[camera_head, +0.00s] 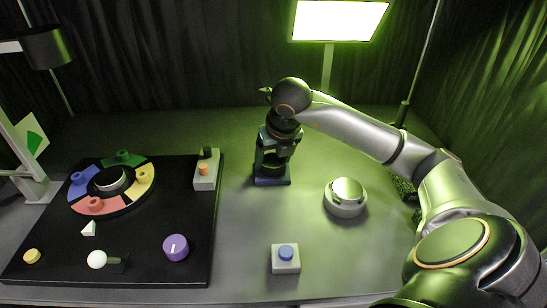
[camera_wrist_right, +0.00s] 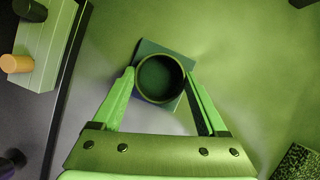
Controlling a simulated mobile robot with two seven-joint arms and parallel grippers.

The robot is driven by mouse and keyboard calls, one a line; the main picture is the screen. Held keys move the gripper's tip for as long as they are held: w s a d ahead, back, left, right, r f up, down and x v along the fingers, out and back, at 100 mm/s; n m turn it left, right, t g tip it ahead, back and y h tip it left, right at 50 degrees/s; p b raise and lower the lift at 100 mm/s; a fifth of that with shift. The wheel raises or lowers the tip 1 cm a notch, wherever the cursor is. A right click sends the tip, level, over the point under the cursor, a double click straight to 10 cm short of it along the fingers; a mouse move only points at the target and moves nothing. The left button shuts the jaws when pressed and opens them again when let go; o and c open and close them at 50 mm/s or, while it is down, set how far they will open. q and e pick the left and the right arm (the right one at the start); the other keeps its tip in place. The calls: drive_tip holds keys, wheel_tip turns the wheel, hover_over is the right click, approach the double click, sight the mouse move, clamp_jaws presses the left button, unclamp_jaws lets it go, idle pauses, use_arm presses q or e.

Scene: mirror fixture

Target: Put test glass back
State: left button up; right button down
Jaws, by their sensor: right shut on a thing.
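The test glass (camera_wrist_right: 160,78) shows in the wrist view from above as a dark, round, open-topped cup between my fingers. My right gripper (camera_wrist_right: 160,84) is shut on it, one finger on each side. In the head view my right gripper (camera_head: 279,128) points down over a dark blue stand (camera_head: 272,181) right of the black board. The stand's flat plate also shows beneath the glass in the wrist view (camera_wrist_right: 150,47). The wrist hides much of the glass in the head view, and I cannot tell whether its bottom touches the stand. My left gripper is not in view.
A black board (camera_head: 140,240) with a coloured ring (camera_head: 99,207), a purple knob (camera_head: 176,247) and a switch box (camera_head: 206,172) fills the left. A round silver-topped thing (camera_head: 346,192) and a blue-button box (camera_head: 285,258) stand right. A lit panel (camera_head: 338,20) stands behind. Table around the stand is clear.

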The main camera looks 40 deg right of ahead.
unclamp_jaws()
drive_tip(key=shift+r+p, duration=0.2)
drive_tip(key=shift+p, duration=0.1)
drive_tip(key=p+v, duration=0.1)
drive_tip(key=v, duration=1.1)
drive_tip(key=shift+f, duration=0.15)
